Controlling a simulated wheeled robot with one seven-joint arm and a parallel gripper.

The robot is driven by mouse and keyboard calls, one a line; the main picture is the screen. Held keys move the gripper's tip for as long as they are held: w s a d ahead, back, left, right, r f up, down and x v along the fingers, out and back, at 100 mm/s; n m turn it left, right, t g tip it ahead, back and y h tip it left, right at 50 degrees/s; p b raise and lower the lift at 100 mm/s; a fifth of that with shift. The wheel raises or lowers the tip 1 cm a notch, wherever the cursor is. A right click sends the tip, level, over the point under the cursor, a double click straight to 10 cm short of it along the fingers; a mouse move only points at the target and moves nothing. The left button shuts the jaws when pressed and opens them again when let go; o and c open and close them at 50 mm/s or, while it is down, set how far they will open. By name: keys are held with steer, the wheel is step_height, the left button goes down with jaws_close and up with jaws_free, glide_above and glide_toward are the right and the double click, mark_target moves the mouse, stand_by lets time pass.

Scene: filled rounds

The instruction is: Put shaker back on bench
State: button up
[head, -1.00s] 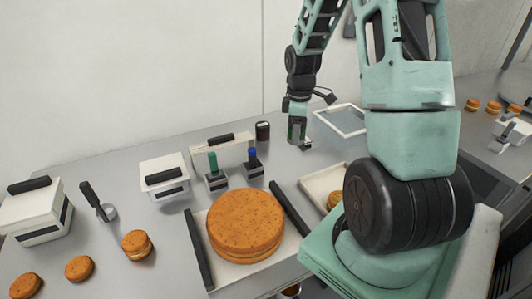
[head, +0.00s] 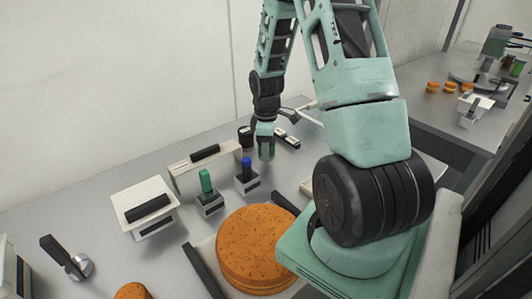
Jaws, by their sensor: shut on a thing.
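My gripper (head: 266,150) hangs at the end of my arm, pointing down, low over the back part of the bench (head: 112,170). It is shut on a small, partly hidden thing with a dark green side, which I take to be the shaker (head: 271,151). The fingers cover most of it. I cannot tell whether its base touches the bench. A separate dark round container (head: 245,137) stands just left of and behind my gripper.
Holders with a green handle (head: 205,181) and a blue-topped handle (head: 247,168) stand in front of my gripper. A pale box (head: 146,203) stands left. A big orange-brown round (head: 255,245) lies in front. Dark-and-white items (head: 287,138) lie right of my gripper.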

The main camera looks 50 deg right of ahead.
steer(key=shift+f, duration=1.3)
steer(key=shift+f, duration=0.2)
steer(key=o, duration=1)
steer(key=shift+o, duration=0.2)
steer(key=shift+r, duration=0.2)
